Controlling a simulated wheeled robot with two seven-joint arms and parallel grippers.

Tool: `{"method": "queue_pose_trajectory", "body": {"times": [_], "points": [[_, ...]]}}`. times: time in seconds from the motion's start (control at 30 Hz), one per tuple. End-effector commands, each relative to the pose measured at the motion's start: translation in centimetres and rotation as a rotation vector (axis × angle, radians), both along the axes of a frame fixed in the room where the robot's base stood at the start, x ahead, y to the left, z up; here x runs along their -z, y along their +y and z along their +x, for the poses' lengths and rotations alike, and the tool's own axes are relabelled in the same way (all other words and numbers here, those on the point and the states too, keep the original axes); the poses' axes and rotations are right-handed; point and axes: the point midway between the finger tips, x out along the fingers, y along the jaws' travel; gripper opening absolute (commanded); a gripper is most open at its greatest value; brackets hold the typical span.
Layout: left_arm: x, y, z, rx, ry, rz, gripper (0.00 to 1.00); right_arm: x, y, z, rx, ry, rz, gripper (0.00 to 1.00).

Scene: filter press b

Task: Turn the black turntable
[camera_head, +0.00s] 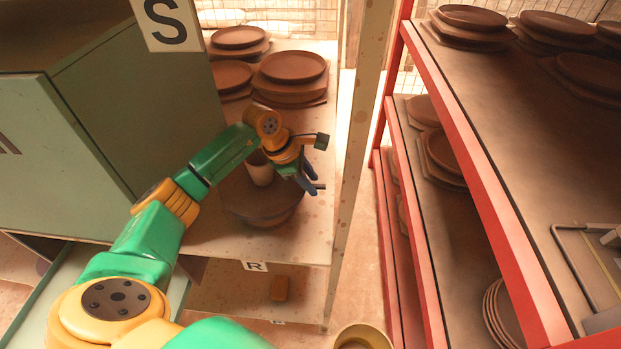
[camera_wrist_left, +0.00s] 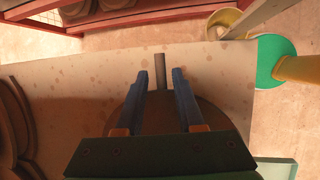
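The dark turntable (camera_head: 262,205) is a round disc on the beige shelf, partly hidden under my left arm and gripper. In the left wrist view the turntable (camera_wrist_left: 208,112) shows brown behind the fingers. A short grey peg (camera_wrist_left: 160,64) shows there near the fingertips, roughly in line with the gap; I cannot tell whether it is fixed to the turntable. My left gripper (camera_head: 312,186) has its blue fingers apart at the disc's right side; they also show spread in the left wrist view (camera_wrist_left: 160,78). My right gripper is not seen.
Stacks of brown plates (camera_head: 290,75) stand behind on the same shelf. A green cabinet (camera_head: 70,130) with an S sign (camera_head: 166,22) is to the left. A shelf post (camera_head: 350,150) and a red rack (camera_head: 455,110) are to the right.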

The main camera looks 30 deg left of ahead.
Motion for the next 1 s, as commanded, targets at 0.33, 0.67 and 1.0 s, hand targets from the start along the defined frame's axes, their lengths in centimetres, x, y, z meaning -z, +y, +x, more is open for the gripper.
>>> {"method": "queue_pose_trajectory", "body": {"times": [0.33, 0.67, 1.0], "points": [[-0.07, 0.01, 0.01, 0.000, -0.001, -0.001, 0.00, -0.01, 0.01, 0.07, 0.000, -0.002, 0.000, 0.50], [-0.09, 0.01, 0.03, 0.000, -0.002, -0.001, 0.00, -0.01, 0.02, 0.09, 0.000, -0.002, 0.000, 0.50], [-0.12, -0.01, 0.05, 0.000, -0.003, -0.001, 0.00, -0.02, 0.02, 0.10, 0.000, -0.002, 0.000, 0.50]]}}
